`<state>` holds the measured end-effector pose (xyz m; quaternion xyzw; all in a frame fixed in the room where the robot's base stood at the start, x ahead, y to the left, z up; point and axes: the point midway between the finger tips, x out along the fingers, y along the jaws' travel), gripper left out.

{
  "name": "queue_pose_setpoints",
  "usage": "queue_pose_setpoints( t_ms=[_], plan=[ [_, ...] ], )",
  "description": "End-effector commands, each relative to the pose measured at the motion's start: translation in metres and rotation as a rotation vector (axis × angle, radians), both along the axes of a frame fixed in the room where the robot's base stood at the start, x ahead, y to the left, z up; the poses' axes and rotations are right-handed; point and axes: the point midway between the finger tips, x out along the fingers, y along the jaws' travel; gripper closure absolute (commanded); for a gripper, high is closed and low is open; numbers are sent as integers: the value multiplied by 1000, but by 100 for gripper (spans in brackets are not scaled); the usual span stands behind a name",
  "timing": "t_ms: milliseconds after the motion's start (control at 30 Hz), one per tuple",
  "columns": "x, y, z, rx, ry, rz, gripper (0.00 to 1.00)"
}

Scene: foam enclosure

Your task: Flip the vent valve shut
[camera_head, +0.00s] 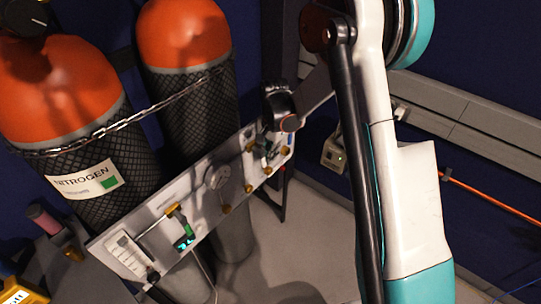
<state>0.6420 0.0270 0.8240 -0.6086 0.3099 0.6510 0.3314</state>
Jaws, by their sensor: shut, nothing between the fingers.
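A slanted grey panel (200,205) with gauges, brass fittings and valves stands in front of two gas cylinders. A yellow-tipped lever (173,209) sits on its left part, above a small green-lit device (185,242). My gripper (264,152) is shut and empty at the right part of the panel, close to the brass fittings (250,147) there. I cannot tell whether it touches them. Which fitting is the vent valve is not clear, and my wrist partly hides that end of the panel.
Two orange-topped cylinders, one labelled nitrogen (85,180), stand behind the panel with a chain (120,124) across them. My arm fills the right centre. A small beige box (334,152) is at the wall.

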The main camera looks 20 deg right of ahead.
Motion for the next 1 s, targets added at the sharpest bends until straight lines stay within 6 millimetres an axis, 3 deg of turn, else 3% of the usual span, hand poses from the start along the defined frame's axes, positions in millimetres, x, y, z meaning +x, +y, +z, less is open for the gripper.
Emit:
queue_pose_setpoints(
  t_ms=[167,600,800,1000],
  plan=[
    [0,-1,18,0,0,0,100],
    [4,-5,100,0,0,0,100],
    [4,-6,117,0,0,0,100],
    [5,-7,119,0,0,0,100]
  ],
)
